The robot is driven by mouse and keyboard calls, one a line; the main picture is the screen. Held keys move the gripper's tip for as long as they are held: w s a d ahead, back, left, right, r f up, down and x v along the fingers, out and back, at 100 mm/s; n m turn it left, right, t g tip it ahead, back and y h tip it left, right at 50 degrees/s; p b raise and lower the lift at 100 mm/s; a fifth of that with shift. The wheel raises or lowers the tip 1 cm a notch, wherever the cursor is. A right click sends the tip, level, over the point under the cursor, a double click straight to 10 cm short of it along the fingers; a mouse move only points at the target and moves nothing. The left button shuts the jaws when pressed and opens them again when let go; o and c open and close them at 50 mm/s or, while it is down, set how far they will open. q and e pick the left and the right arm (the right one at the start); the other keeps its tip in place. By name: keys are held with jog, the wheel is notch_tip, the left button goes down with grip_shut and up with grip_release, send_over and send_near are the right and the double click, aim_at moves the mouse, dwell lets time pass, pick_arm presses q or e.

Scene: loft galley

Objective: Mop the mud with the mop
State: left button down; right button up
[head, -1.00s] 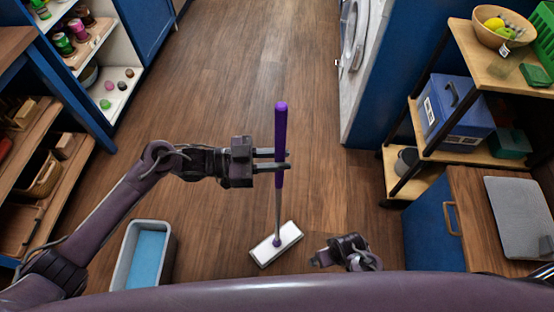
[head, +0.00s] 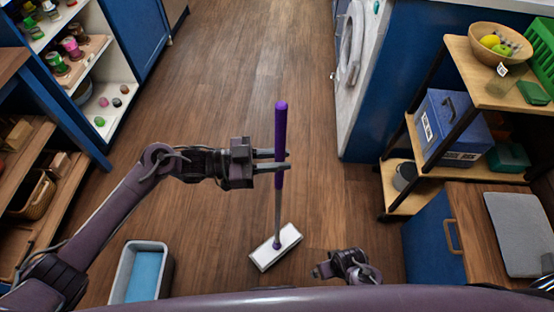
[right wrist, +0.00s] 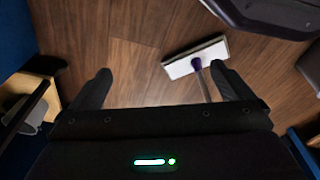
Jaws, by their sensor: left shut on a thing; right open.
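My left gripper (head: 283,160) is shut on the purple handle of the mop (head: 281,125), which stands nearly upright in front of me. The mop's flat white head (head: 276,247) is low over the wooden floor; I cannot tell whether it touches. The mop head also shows in the right wrist view (right wrist: 194,57). My right gripper (head: 318,271) is open and empty, low to the right of the mop head; its two spread fingers show in the right wrist view (right wrist: 163,90). I see no mud in either view.
A grey bucket (head: 122,277) with blue inside stands on the floor at lower left. Open shelves (head: 35,245) line the left. A shelf rack (head: 432,172) and a blue cabinet (head: 425,240) stand on the right, a white washer (head: 358,80) behind. The aisle ahead is clear.

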aim_at(277, 144)
pick_arm(q)
jog(key=shift+w+r+p, duration=0.15)
jog(key=shift+r+p, duration=0.2)
jog(key=shift+r, duration=0.3)
jog(key=shift+r+p, duration=0.85)
jog(key=shift+r, duration=0.3)
jog(key=shift+r+p, duration=0.65)
jog(key=shift+r, duration=0.55)
pick_arm(e)
jog(key=s+d+f, duration=0.2)
jog(key=s+f, duration=0.4)
jog(key=s, duration=0.2)
jog(key=shift+f, duration=0.35)
jog(key=shift+s, duration=0.1)
